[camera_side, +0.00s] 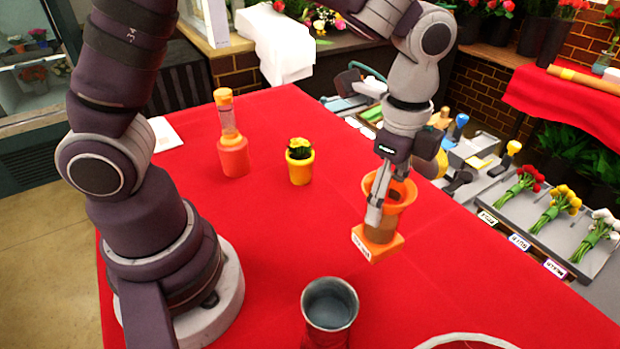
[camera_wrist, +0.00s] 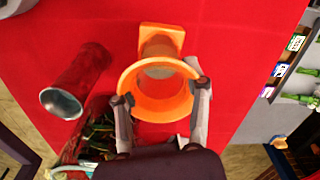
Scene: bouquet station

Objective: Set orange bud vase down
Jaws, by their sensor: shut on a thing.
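The orange bud vase (camera_side: 379,245) has a flared round mouth, a see-through middle and a square base with a small white label. It is upright in the side view, over the right part of the red table. My gripper (camera_side: 374,213) is shut on the vase. In the wrist view its two fingers (camera_wrist: 165,94) sit on either side of the orange rim (camera_wrist: 158,112), and the square base (camera_wrist: 163,38) shows beyond it. I cannot tell whether the base touches the cloth.
A red vase with a grey inside (camera_side: 330,304) stands at the front. A yellow pot with yellow flowers (camera_side: 300,168) and an orange-topped bottle (camera_side: 233,157) stand farther back. Flower bunches lie on a grey tray (camera_side: 590,262) at right. Red cloth around the held vase is clear.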

